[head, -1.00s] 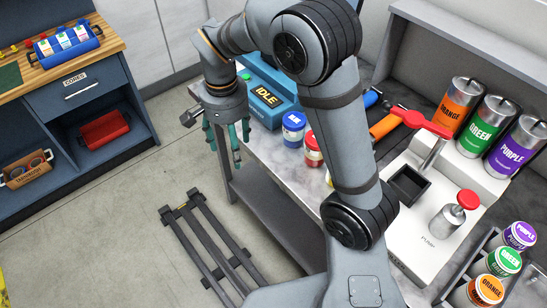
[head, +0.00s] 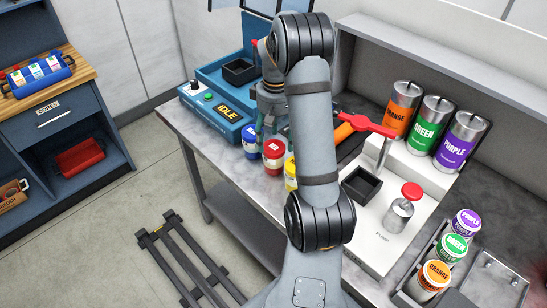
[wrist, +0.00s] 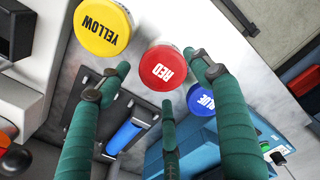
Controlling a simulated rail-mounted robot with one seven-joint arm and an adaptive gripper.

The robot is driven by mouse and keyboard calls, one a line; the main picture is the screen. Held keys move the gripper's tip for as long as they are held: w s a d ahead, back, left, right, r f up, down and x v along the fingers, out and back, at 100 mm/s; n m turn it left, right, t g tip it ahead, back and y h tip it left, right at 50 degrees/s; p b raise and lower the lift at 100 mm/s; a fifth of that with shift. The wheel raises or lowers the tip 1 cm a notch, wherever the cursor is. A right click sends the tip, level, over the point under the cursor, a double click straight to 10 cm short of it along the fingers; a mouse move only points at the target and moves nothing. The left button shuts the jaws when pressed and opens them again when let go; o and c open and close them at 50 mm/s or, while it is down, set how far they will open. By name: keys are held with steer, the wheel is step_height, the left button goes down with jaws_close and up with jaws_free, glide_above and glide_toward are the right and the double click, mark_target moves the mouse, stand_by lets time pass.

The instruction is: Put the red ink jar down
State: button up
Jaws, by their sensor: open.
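The red ink jar (head: 273,155) stands upright on the grey worktop (head: 237,176), between the blue jar (head: 252,141) and the yellow jar (head: 290,174). In the wrist view its red lid (wrist: 162,67) shows between the yellow lid (wrist: 102,27) and the blue lid (wrist: 202,100). My gripper (wrist: 160,80) is open with nothing held, its green fingers spread around the red lid in that view. I cannot tell whether any finger touches the jar. In the head view the gripper is partly hidden behind my arm, just behind the jars.
A blue machine marked IDLE (head: 222,110) stands to the left. A white pump unit (head: 375,225) with a black square cup (head: 361,186) is to the right. Orange, green and purple canisters (head: 434,130) stand at the back right.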

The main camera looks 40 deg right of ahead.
mark_target(274, 147)
step_height(274, 147, down, 6)
steer(key=shift+a+r+p, duration=0.1)
steer(key=shift+a+p, duration=0.05)
steer(key=shift+p, duration=0.65)
steer(key=shift+c, duration=1.1)
steer(key=shift+w, duration=0.1)
steer(key=c, duration=1.1)
steer(key=shift+c, duration=0.5)
